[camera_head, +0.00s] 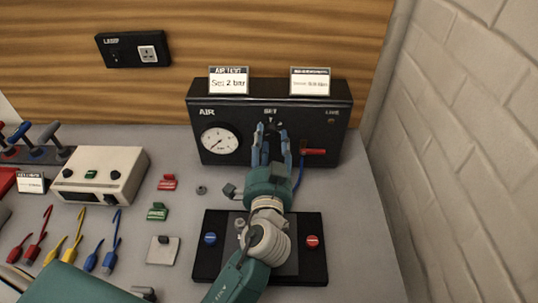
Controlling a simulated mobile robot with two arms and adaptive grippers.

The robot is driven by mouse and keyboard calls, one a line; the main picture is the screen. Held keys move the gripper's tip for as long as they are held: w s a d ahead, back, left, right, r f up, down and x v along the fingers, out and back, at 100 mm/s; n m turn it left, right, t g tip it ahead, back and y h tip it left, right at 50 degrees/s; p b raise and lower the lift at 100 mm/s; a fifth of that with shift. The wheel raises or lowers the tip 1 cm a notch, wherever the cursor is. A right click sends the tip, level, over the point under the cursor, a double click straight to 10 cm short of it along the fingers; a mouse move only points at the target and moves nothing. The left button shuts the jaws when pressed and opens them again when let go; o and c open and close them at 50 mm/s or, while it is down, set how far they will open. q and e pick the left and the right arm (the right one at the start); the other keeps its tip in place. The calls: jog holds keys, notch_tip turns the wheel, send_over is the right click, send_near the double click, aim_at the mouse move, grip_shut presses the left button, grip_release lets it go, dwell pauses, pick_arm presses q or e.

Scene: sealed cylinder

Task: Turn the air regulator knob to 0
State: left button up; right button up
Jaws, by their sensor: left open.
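The black air unit (235,162) stands at the back of the bench against the wood panel. Its front carries a white round gauge (219,140) under the word AIR. The dark regulator knob (275,131) sits under the SET label, partly hidden by my fingers. My left gripper (272,130) is open, with its blue fingers pointing at the unit, one on each side of the knob. I cannot tell whether they touch it. The knob's setting is not readable. My right gripper is not in view.
A red lever (314,151) is right of the gripper. A black plate (316,262) with blue and red buttons lies under my arm. A white box (100,174), red and green clips and coloured cables are to the left. A brick wall (460,150) bounds the right.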

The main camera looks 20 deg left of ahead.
pick_arm(q)
jog(key=v, duration=1.1)
